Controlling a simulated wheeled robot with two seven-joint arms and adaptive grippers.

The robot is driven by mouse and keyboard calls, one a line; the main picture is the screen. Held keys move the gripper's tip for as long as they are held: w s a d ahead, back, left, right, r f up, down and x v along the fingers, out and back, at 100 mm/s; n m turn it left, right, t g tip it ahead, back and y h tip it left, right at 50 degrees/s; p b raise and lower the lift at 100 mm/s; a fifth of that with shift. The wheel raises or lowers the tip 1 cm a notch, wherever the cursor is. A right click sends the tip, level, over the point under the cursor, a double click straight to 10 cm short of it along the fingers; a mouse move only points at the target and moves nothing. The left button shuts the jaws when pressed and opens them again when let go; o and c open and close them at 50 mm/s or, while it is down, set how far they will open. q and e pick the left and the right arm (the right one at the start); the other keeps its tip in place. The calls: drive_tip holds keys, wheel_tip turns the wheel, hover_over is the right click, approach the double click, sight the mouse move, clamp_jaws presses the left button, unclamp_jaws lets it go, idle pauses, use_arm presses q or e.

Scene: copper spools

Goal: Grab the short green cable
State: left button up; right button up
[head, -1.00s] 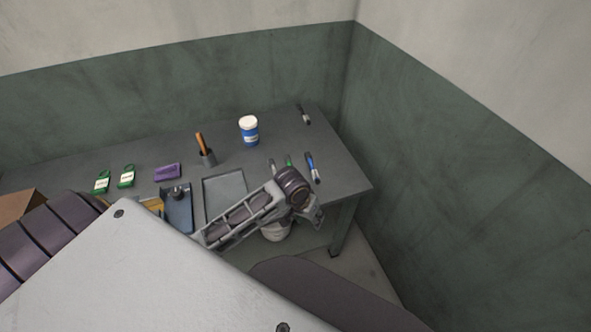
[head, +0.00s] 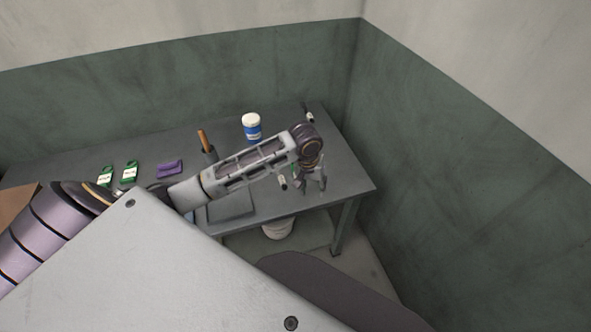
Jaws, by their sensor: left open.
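The short green cable (head: 281,179) lies near the right end of the grey table, mostly hidden by my left arm. Only small green and pale bits of it show, left of my left gripper. My left gripper (head: 314,187) is open, pointing down over the right part of the table. It is close to the cable, but I cannot tell whether it touches anything. The blue-marked piece seen beside the cable earlier is hidden now. My right gripper is not in view.
A purple item (head: 170,169), green tags (head: 129,172) and a tray (head: 228,211) lie leftward. A dark piece (head: 310,118) lies at the back. Walls close the corner.

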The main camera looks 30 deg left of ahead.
use_arm(q)
drive_tip(key=shift+w+a+r+n+g+y, duration=0.65)
drive_tip(key=shift+w+a+r+n, duration=2.25)
drive_tip(key=shift+a+r, duration=1.7)
drive_tip(key=f, duration=0.8)
drive_tip(key=shift+a+b, duration=0.3)
drive_tip(key=shift+f, duration=0.6)
drive_tip(key=shift+w+f, duration=0.2)
drive_tip(key=shift+f, duration=2.45)
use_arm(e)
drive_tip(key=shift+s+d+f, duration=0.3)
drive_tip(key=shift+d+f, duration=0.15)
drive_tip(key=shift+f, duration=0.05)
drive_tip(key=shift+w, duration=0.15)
